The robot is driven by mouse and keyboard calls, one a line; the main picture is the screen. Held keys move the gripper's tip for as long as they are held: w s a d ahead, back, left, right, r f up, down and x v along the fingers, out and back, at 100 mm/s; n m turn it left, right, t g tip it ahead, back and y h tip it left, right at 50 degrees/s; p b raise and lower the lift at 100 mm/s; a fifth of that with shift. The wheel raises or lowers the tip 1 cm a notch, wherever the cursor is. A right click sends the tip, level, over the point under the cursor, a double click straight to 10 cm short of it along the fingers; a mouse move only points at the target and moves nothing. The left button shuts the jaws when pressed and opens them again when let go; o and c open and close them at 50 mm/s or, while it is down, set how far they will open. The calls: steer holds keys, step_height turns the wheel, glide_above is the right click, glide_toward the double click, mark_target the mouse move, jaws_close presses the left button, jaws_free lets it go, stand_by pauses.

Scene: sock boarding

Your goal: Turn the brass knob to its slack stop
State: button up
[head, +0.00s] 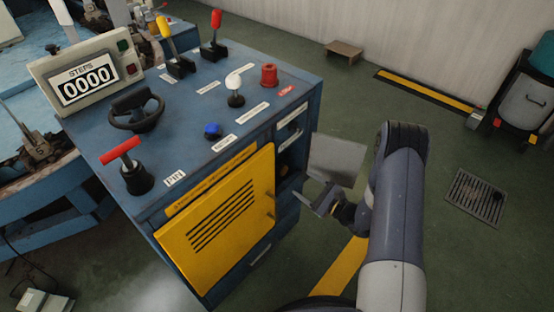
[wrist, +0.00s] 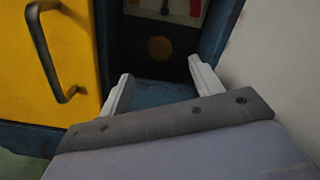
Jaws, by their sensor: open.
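The brass knob (wrist: 159,49) shows in the wrist view as a dim, round, brownish disc inside a dark recess, below a dial (wrist: 172,8) with a red part. The dial's upper part is cut off by the frame. My gripper (wrist: 160,71) is open and empty, its two pale fingers pointing at the recess, one to each side of the knob in the picture. The fingers look short of the knob, with no contact visible. In the head view my gripper (head: 322,198) is by the right side of the blue cabinet (head: 190,112); I cannot make out the knob there.
A yellow door (wrist: 47,65) with a dark handle (wrist: 50,60) is close on the left. A grey panel (head: 338,160) stands to the right of the recess. Levers and knobs, such as a red one (head: 269,75), stand on the cabinet top. The floor right of my arm is mostly clear.

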mark_target(285, 172)
steer(key=b+x, duration=0.1)
steer(key=x, duration=0.9)
steer(key=shift+w+a, duration=0.15)
steer(key=shift+a, duration=0.1)
steer(key=shift+c, duration=0.4)
steer(key=c, duration=0.9)
